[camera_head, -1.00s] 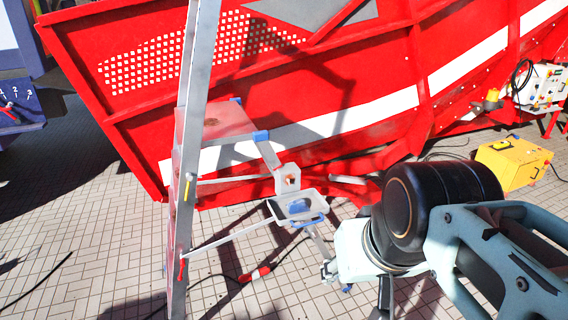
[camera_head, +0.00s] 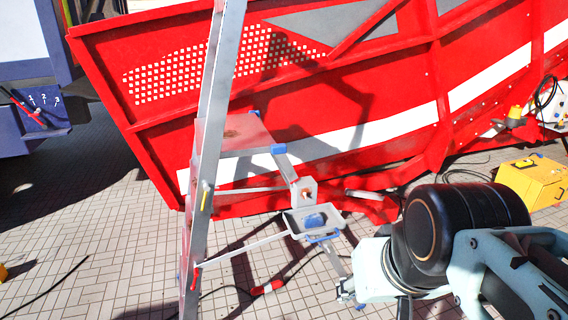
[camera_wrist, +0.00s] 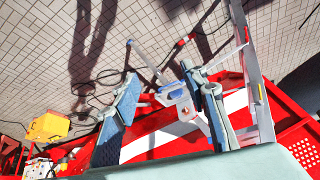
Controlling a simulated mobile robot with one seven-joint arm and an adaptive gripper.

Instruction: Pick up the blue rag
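The blue rag (camera_head: 314,220) looks like a small blue patch in the grey tray (camera_head: 297,229) on the stepladder (camera_head: 209,170). In the wrist view the blue patch (camera_wrist: 173,95) is small and its shape is hard to make out. The tray (camera_wrist: 168,99) shows there between the two fingers of my gripper (camera_wrist: 160,74). The fingers are spread apart with nothing between their tips. The gripper is apart from the rag. In the head view, my arm is at the lower right, and it hides most of my gripper.
A large red machine (camera_head: 350,105) stands behind the stepladder. A yellow box (camera_head: 533,181) stands on the tiled floor at the right. Cables (camera_head: 50,288) lie on the floor. A blue machine (camera_head: 30,90) is at the upper left. Open floor (camera_head: 110,240) lies left of the stepladder.

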